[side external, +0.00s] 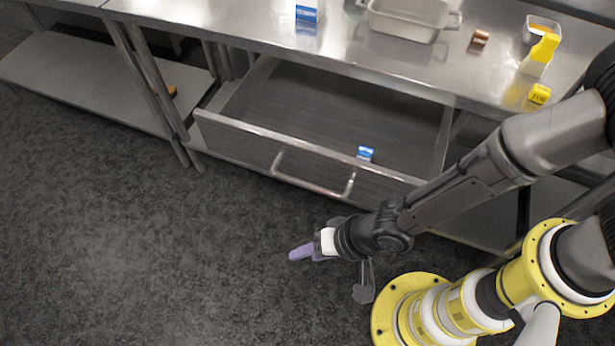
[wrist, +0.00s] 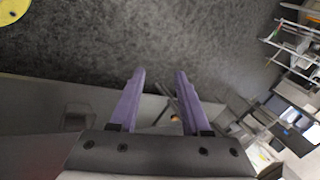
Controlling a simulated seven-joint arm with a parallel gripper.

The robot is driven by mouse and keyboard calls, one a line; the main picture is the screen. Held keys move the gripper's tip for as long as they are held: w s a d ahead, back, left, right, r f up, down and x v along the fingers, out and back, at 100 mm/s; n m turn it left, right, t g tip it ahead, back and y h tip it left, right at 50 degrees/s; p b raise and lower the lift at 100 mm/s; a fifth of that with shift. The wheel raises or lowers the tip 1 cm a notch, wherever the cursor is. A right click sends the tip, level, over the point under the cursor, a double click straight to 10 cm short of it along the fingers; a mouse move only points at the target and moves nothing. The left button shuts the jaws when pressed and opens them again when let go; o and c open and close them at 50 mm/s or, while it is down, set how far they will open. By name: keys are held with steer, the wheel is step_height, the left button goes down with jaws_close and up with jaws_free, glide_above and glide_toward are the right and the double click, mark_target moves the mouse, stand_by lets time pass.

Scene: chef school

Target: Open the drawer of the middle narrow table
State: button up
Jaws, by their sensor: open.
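The drawer (side external: 232,134) of the narrow steel table (side external: 265,34) is pulled well out in the side external view, and its inside shows. A bar handle (side external: 312,184) is on the drawer front. A small blue and white item (side external: 365,153) is in the drawer near its front. My gripper (side external: 303,252) is in front of the drawer, apart from the handle, above the dark floor. In the wrist view my gripper (wrist: 160,85) has two purple fingers spread apart with nothing between them.
On the tabletop are a blue and white box (side external: 308,11), a metal pan (side external: 408,18), a small brown item (side external: 480,37) and yellow items (side external: 541,52). Another steel table with a lower shelf (side external: 85,80) stands at the left. The floor (side external: 130,250) at the left front is clear.

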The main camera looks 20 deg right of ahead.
steer(key=r+n+g+h, duration=0.1)
steer(key=r+n+g, duration=0.1)
steer(key=n, duration=0.3)
step_height(320, 180, up, 15)
steer(key=n+h, duration=0.6)
steer(key=n, duration=0.2)
glide_above(308, 185)
steer(key=s+a, duration=0.2)
steer(key=x, duration=1.3)
steer(key=shift+w+a+f, duration=0.15)
steer(key=shift+a+f, duration=0.1)
steer(key=shift+f, duration=0.1)
steer(key=shift+c, duration=0.2)
jaws_close()
